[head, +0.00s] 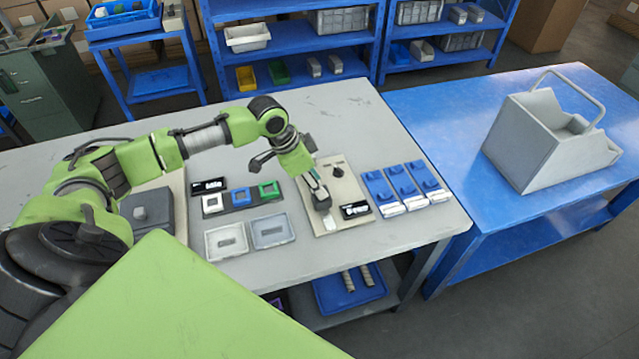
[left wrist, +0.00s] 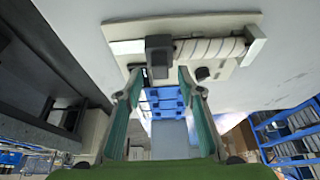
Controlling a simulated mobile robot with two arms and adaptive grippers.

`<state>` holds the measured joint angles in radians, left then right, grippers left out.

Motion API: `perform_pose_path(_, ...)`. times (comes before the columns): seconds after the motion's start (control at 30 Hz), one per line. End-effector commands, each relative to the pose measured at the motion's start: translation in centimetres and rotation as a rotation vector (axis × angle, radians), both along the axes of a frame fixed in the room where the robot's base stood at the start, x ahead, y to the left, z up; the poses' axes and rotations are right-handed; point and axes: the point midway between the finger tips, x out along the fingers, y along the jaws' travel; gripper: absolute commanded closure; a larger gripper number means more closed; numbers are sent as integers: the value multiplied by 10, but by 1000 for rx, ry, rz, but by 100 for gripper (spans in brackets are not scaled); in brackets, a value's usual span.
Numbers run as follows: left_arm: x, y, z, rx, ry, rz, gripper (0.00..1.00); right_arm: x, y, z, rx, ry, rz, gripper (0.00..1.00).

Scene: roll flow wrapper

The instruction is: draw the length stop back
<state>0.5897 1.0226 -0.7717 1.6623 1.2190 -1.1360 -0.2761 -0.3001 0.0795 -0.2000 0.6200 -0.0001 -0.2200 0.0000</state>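A beige board (head: 348,187) lies on the grey table, with a dark knob (head: 337,171) and a black label plate (head: 355,210). In the left wrist view, the board (left wrist: 128,33) carries a pale striped bar (left wrist: 210,48) with a dark block on it, which looks like the length stop (left wrist: 159,49). My left gripper (head: 321,192) points down at the board. In the left wrist view its two green fingers (left wrist: 160,78) are apart, with the dark block just beyond and between their tips. I cannot tell whether they touch it. My right gripper is not in view.
Blue units (head: 405,186) stand right of the board. Left of it are two shallow trays (head: 227,241) (head: 272,231) and a row of white, blue and green square pieces (head: 240,196). A grey handled bin (head: 545,140) stands on the blue table at right.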

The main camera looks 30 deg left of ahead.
Motion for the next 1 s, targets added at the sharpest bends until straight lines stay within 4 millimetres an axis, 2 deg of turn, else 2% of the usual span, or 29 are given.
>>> perform_pose_path(0.2, 6, -5, -19, 1, 1, 0, 65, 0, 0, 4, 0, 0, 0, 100)
perform_pose_path(0.5, 7, -6, -21, 0, 0, -1, 65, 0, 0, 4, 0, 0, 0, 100)
perform_pose_path(0.53, 7, -6, -21, 0, 0, -1, 68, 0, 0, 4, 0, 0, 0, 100)
perform_pose_path(0.6, 7, -6, -21, 0, 0, -1, 86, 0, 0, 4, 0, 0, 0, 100)
perform_pose_path(0.67, 7, -6, -21, 0, 0, -1, 100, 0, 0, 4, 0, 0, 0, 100)
perform_pose_path(0.87, 6, -7, -20, 0, 0, -1, 100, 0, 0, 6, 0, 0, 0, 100)
perform_pose_path(1.0, 0, -14, -17, -1, 1, -2, 100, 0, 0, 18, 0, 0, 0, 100)
